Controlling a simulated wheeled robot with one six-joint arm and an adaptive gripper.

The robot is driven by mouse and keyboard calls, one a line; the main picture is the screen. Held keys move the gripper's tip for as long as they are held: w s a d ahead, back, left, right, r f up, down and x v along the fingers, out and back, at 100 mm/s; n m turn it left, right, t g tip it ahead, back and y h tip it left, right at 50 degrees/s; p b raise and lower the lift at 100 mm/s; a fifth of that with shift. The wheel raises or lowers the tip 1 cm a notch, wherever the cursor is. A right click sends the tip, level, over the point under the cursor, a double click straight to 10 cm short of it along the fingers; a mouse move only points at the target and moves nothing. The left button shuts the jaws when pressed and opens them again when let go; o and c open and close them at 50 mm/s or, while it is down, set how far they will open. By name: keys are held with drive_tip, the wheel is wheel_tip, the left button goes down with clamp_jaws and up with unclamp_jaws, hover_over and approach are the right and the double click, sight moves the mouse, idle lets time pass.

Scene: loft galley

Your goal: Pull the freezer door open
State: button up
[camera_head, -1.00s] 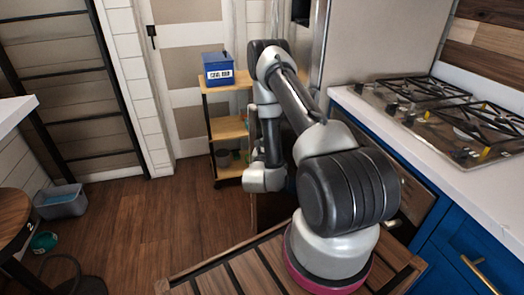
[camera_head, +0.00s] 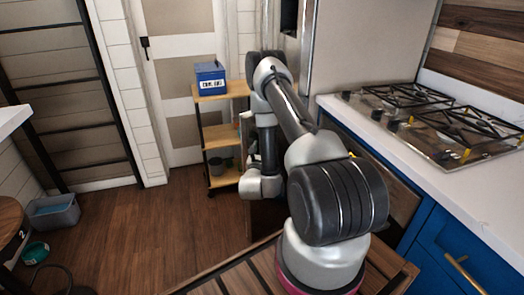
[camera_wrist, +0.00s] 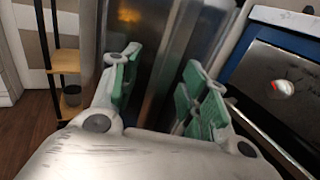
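The steel fridge-freezer (camera_head: 362,45) stands behind my arm at the back, left of the stove; its lower part is hidden by my arm. In the wrist view a tall grey metallic surface (camera_wrist: 205,35), apparently part of its front, runs upright beyond and between my fingers. I cannot make out a separate handle. My gripper (camera_wrist: 160,95) is open, with green pads on both fingers and a wide gap between them. I cannot tell whether a finger touches the metal. In the head view my gripper is hidden behind my arm.
A wooden shelf cart (camera_head: 222,132) with a blue box (camera_head: 209,78) stands left of my arm. The counter with the gas stove (camera_head: 440,115) and blue cabinets (camera_head: 450,240) is at right. A grey tub (camera_head: 52,213) lies far left. The floor (camera_head: 130,235) between is clear.

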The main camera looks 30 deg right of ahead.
drive_tip(key=v, duration=0.7)
drive_tip(key=shift+s+a, duration=0.15)
drive_tip(key=shift+s, duration=0.05)
